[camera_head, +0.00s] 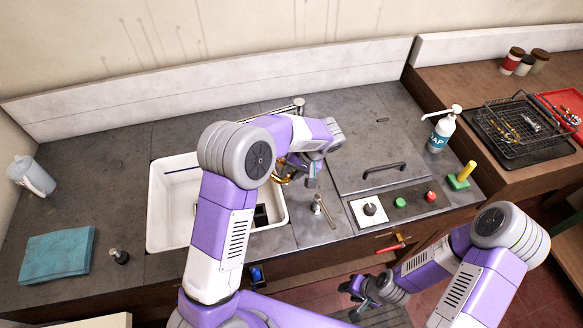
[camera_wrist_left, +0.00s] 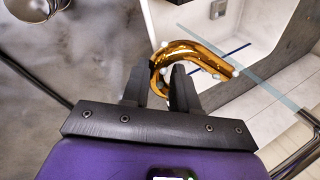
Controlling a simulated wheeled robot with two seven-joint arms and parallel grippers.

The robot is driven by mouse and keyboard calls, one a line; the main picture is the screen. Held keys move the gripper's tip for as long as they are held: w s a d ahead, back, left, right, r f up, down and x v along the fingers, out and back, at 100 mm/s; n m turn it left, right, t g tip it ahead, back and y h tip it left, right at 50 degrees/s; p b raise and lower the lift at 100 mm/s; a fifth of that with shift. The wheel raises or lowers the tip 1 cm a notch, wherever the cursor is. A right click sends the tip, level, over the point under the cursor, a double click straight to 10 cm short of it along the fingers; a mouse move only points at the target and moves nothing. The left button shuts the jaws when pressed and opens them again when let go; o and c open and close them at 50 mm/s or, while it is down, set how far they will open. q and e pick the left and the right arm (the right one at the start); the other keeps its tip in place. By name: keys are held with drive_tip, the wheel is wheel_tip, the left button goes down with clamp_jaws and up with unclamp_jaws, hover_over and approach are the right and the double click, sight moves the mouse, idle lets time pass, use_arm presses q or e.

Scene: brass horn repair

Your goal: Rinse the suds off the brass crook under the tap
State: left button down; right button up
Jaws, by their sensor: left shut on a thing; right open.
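The brass crook (camera_wrist_left: 200,48) is a shiny curved tube with small white suds blobs on it. My left gripper (camera_wrist_left: 157,72) is shut on it near one end. In the head view the crook (camera_head: 281,179) is partly hidden by my left arm, over the right side of the white sink (camera_head: 156,205). The chrome tap (camera_head: 298,104) stands behind the sink, its spout partly hidden by my arm. In the wrist view a pale translucent strip, apparently water (camera_wrist_left: 272,94), crosses by the crook's far end. My right gripper (camera_head: 357,293) is open and empty, low in front of the counter.
A small metal lever (camera_head: 318,205) stands right of the sink. A lidded panel (camera_head: 378,160), a soap bottle (camera_head: 441,131) and a wire rack (camera_head: 515,130) are farther right. A blue towel (camera_head: 57,252), a dark stopper (camera_head: 119,256) and a jug (camera_head: 32,176) are at left.

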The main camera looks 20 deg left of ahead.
use_arm(q)
drive_tip(key=shift+w+f+y, duration=0.2)
drive_tip(key=shift+y, duration=0.1)
drive_tip(key=s+a+f+b, duration=0.1)
drive_tip(key=a+f, duration=0.1)
drive_tip(key=a, duration=1.1)
drive_tip(key=shift+s+a+f, duration=0.2)
drive_tip(key=shift+a+f, duration=0.2)
drive_tip(key=shift+w, duration=0.15)
idle(0.4)
drive_tip(key=shift+w, duration=0.45)
drive_tip(key=shift+s+b, duration=0.2)
drive_tip(key=shift+b, duration=0.2)
